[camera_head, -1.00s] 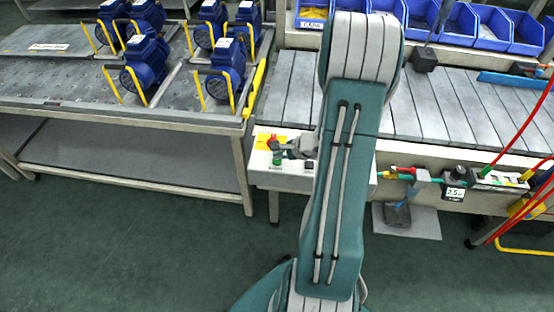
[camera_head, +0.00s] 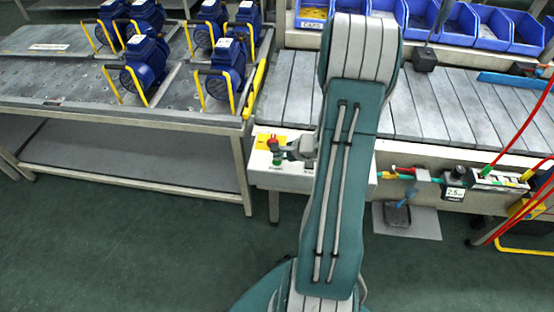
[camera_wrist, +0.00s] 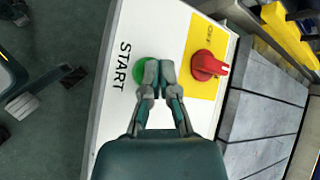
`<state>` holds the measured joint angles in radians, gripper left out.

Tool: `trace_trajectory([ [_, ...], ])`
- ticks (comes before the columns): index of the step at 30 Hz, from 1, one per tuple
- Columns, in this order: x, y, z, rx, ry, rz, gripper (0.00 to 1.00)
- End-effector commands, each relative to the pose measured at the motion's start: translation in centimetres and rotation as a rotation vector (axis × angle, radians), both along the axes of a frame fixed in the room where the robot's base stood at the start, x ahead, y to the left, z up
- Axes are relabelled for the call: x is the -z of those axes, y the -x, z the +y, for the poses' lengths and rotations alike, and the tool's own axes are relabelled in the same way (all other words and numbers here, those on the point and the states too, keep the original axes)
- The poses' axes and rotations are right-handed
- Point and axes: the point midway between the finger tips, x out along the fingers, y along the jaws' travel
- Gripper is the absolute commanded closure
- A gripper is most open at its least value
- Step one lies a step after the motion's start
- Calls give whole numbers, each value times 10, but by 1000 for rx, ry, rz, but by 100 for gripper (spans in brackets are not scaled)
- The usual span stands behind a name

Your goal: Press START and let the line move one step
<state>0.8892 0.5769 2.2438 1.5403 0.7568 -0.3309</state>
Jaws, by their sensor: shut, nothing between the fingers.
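The control box (camera_head: 262,177) stands at the front of the line, left of my arm in the head view. In the wrist view, the green START button (camera_wrist: 140,72) lies beside the printed word START (camera_wrist: 122,66). My gripper (camera_wrist: 158,66) is shut and empty. Its fingertips are over the right part of the green button and hide some of it; I cannot tell whether they touch it. A red switch on a yellow plate (camera_wrist: 207,65) is just right of the fingertips. In the head view my gripper (camera_head: 277,154) is at the box, partly hidden by my arm.
The slatted conveyor (camera_head: 450,105) runs behind the box. A table (camera_head: 110,112) with several blue pumps (camera_head: 146,67) is at the left. Blue bins (camera_head: 490,30) stand at the back. Hoses and a regulator (camera_head: 454,190) are at the right.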

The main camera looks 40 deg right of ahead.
Motion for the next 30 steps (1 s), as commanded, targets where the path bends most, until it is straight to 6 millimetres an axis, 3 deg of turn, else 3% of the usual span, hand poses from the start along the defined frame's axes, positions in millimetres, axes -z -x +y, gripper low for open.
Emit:
trace_trajectory([
  [16, 2, 0, 0, 1, 1, 0, 100],
  [30, -15, 0, 0, 0, -1, 1, 100],
])
